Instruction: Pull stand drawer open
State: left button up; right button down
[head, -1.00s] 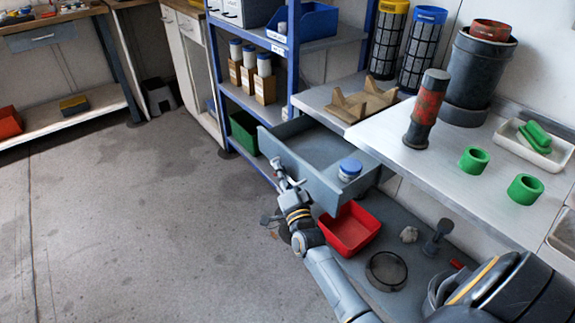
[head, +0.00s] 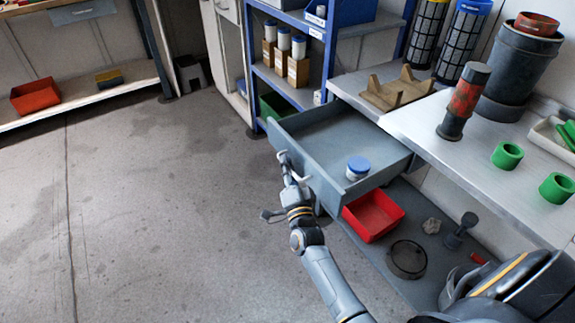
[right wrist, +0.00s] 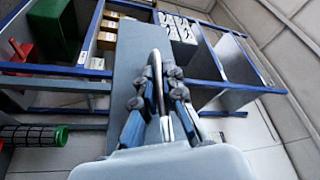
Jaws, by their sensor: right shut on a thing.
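The stand drawer (head: 325,133) is grey and pulled out from under the white stand top (head: 455,135). A jar with a blue lid (head: 358,168) stands inside it near the front right. My right gripper (head: 292,175) is at the middle of the drawer's front panel, shut on the drawer handle (head: 300,180). In the right wrist view the fingers (right wrist: 158,105) close around the thin curved handle (right wrist: 160,90) in front of the grey drawer front (right wrist: 128,75). My left gripper does not show.
A red bin (head: 373,215) and a round dark-rimmed dish (head: 407,259) are on the lower shelf. A wooden cradle (head: 396,90), a red and black cylinder (head: 464,100) and green rings (head: 507,155) stand on top. The floor at left is clear.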

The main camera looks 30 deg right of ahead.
jog(key=c, duration=1.7)
grip_release()
jog(key=v, duration=1.2)
jog(key=shift+d, duration=0.1)
